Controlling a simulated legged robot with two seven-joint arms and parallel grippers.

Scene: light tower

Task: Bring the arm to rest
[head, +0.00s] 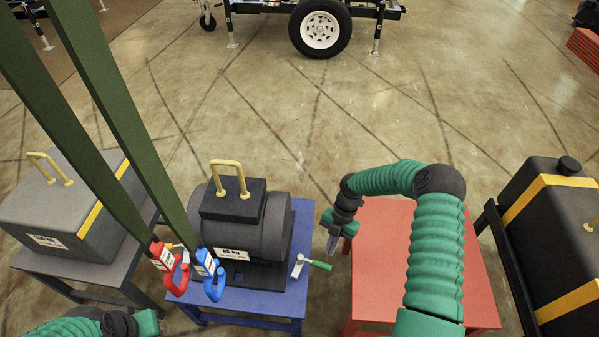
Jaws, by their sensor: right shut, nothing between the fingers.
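My right arm is green and ribbed and reaches over the red table. My right gripper (334,243) points down near the left edge of the red table (385,268). It is shut and empty, and touches no object that I can see. My left arm shows only in part at the bottom left edge, with a green and black piece (120,324) in view. The fingers of my left gripper cannot be made out.
Grey and black boxes stand left and right. The floor ahead is open up to a wheeled trailer.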

